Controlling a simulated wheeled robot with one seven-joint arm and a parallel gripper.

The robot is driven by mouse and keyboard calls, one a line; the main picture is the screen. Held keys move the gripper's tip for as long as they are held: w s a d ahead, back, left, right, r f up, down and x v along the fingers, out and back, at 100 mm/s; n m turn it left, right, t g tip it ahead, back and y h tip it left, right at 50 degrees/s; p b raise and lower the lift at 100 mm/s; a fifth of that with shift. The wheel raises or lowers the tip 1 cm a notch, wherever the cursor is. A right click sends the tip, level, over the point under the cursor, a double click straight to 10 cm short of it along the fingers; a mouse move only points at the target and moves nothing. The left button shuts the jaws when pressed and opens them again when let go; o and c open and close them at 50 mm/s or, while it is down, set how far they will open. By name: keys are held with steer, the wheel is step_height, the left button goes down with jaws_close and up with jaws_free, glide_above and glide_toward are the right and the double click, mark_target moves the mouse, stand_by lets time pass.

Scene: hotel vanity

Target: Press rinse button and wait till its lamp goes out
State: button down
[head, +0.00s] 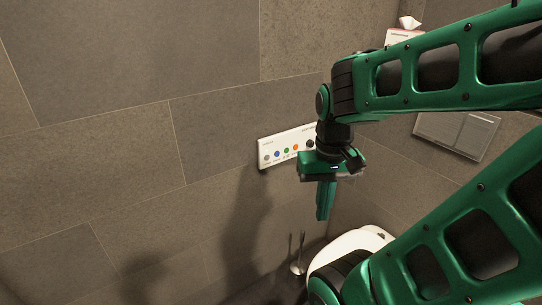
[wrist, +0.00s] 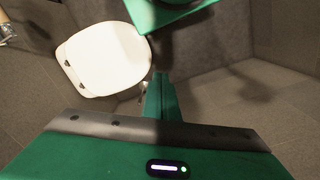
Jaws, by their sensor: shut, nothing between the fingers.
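A white control panel (head: 287,145) is fixed to the tiled wall in the head view. It carries a row of small round coloured buttons, blue, green and orange among them, and a dark round knob (head: 309,143) at its right end. Its lettering is too small to read, so I cannot tell which button is rinse or whether a lamp is lit. My gripper (head: 323,215) is shut and empty, pointing down just right of and below the panel, apart from the buttons. In the wrist view the shut fingers (wrist: 160,92) show, and the panel is out of sight.
A white toilet (head: 352,243) stands below my gripper; its lid also shows in the wrist view (wrist: 103,55). A toilet brush (head: 298,262) stands beside it. A grey wall plate (head: 457,133) and a tissue box (head: 400,36) are at the right.

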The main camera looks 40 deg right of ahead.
mark_target(277, 154)
steer(key=w+d+f+m+t, duration=0.1)
steer(key=w+d+f+t, duration=0.3)
steer(key=w+d, duration=0.5)
steer(key=w+d+f+m+t+h, duration=0.1)
steer(key=w+d+f+t, duration=0.3)
steer(key=w+d, duration=0.5)
steer(key=w+f, duration=0.2)
steer(key=w, duration=0.5)
steer(key=shift+w+f+m+t+h, duration=0.3)
steer(key=shift+w+f+m+t, duration=0.05)
steer(key=shift+w+m+t, duration=0.05)
steer(key=shift+w, duration=0.15)
steer(key=shift+w+d, duration=0.15)
steer(key=shift+w, duration=2)
steer(key=shift+w+d, duration=0.15)
steer(key=shift+w, duration=1.95)
steer(key=shift+w, duration=0.35)
